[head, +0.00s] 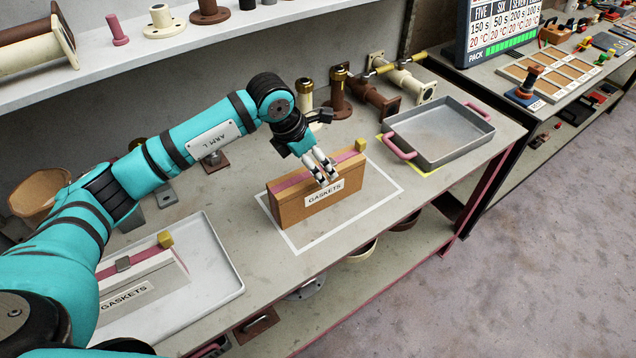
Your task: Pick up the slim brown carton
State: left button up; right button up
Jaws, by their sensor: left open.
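The slim brown carton (290,212) stands upright on the bench inside a white outlined rectangle. It has a pink strip along its top, a yellow piece at its right end and a "GASKETS" label on its front. My left gripper (326,173) is open, pointing down at the carton's top near its middle. Its fingers overlap the top edge and the label's upper part in the head view; I cannot tell whether they straddle the carton or touch it. My right gripper is not in view.
A pale carton (150,268), also labelled "GASKETS", lies in a white tray (225,285), partly behind my left arm. A grey metal pan (445,135) with pink handles sits right of the brown carton. Pipe fittings (368,100) stand behind it. A shelf (200,45) overhangs the back.

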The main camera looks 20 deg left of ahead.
aim_at(318, 186)
pick_arm(q)
jog(key=p+x, duration=0.1)
jog(key=x, duration=0.2)
jog(key=shift+f, duration=0.35)
jog(key=shift+w+f, duration=0.1)
jog(key=shift+f, duration=0.2)
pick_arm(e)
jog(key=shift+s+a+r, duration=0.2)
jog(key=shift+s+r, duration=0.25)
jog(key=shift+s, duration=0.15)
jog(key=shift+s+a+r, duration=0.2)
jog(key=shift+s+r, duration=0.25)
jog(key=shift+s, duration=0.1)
pick_arm(q)
jog(key=shift+c, duration=0.4)
jog(key=c, duration=1.6)
jog(key=shift+r, duration=0.1)
grip_shut()
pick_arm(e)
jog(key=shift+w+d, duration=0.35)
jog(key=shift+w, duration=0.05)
